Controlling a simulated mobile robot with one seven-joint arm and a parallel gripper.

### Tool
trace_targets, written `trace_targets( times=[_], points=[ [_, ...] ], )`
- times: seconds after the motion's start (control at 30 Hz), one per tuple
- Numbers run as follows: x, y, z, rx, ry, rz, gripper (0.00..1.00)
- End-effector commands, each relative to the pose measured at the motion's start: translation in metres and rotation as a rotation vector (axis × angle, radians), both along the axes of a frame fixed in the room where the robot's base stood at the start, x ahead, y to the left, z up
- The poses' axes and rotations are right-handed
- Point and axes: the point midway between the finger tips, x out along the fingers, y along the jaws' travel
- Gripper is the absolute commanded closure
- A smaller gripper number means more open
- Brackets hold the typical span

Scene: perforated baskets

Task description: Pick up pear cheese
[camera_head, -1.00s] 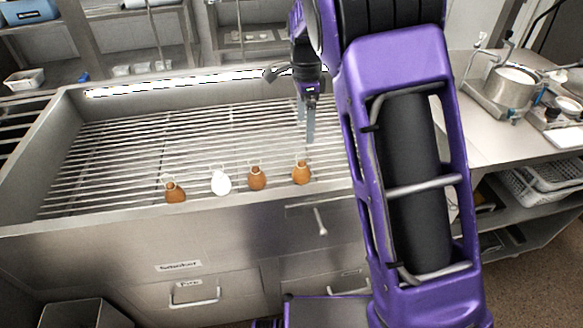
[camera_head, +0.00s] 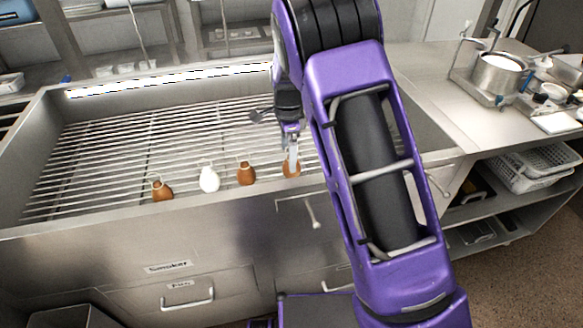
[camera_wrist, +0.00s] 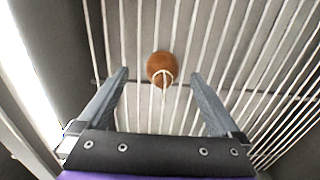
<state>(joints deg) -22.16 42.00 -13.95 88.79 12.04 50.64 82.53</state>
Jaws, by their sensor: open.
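Three brown pear-shaped cheeses and one white one stand in a row near the front edge of the metal grill in the head view. The rightmost brown pear cheese (camera_head: 291,170) is partly hidden behind my gripper (camera_head: 291,150). In the wrist view a brown pear cheese (camera_wrist: 160,68) with a pale string loop at its top lies centred ahead of my open gripper (camera_wrist: 160,95), apart from both fingers. The other brown cheeses are the middle one (camera_head: 246,174) and the left one (camera_head: 162,190). The white pear cheese (camera_head: 209,179) stands between them.
The grill's slatted rack (camera_head: 150,140) is set inside a steel frame with raised walls. Drawers labelled "Smoker" and "Fire" are on its front. A counter at right holds a pot (camera_head: 500,75). The rack behind the cheeses is mostly clear.

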Motion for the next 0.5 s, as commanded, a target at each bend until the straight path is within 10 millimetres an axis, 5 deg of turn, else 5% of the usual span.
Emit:
trace_targets(
  times=[0.3, 0.5],
  points=[
    [0.004, 0.003, -0.045, 0.000, 0.002, -0.001, 0.01],
    [0.004, 0.003, -0.047, 0.000, 0.000, 0.000, 0.01]
  ],
)
